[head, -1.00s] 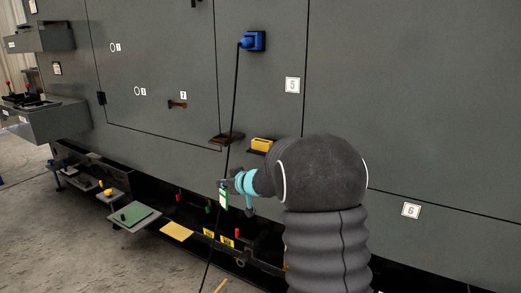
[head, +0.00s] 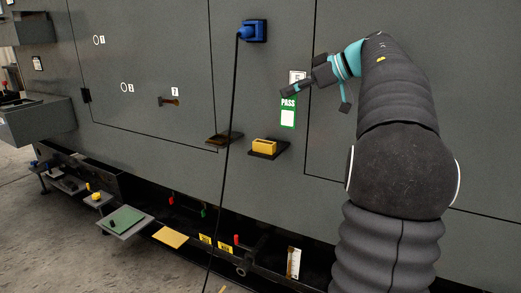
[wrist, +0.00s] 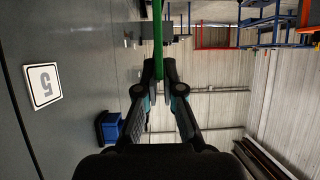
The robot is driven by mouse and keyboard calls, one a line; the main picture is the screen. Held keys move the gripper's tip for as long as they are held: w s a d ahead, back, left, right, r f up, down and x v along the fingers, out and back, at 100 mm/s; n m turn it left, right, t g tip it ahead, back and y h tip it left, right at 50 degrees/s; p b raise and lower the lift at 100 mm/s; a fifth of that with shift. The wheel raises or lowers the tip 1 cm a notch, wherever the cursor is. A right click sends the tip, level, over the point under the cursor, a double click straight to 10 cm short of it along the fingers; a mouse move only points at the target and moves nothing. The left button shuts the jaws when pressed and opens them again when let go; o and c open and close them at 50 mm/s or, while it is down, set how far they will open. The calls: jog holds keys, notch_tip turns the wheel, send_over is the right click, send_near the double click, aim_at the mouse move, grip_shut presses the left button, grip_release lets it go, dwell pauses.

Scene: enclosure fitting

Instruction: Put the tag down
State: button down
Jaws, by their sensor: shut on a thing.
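The tag (head: 288,113) is a green and white card marked PASS. In the head view it hangs upright below my gripper (head: 288,92), in front of the grey enclosure wall and just under the number 5 label. My gripper is shut on the tag's upper end. In the wrist view the tag shows edge-on as a thin green strip (wrist: 158,30) between the closed fingertips (wrist: 158,72). I cannot tell how far the tag is from the wall.
A blue plug (head: 255,31) with a hanging black cable is left of my gripper. Below are a small shelf with a yellow block (head: 264,147) and another dark shelf (head: 225,138). A green-topped platform (head: 123,220) and a yellow sheet (head: 170,236) lie lower left.

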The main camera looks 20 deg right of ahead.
jog(key=w+d+p, duration=0.1)
jog(key=d+p, duration=0.1)
jog(key=d, duration=0.3)
jog(key=w+a+f+b, duration=0.4)
jog(key=w+a+f, duration=0.3)
jog(key=f, duration=0.3)
jog(key=shift+w+a+m+h, duration=0.3)
jog(key=shift+w, duration=0.25)
jog(key=c, duration=1.3)
grip_release()
jog(key=shift+f, duration=0.15)
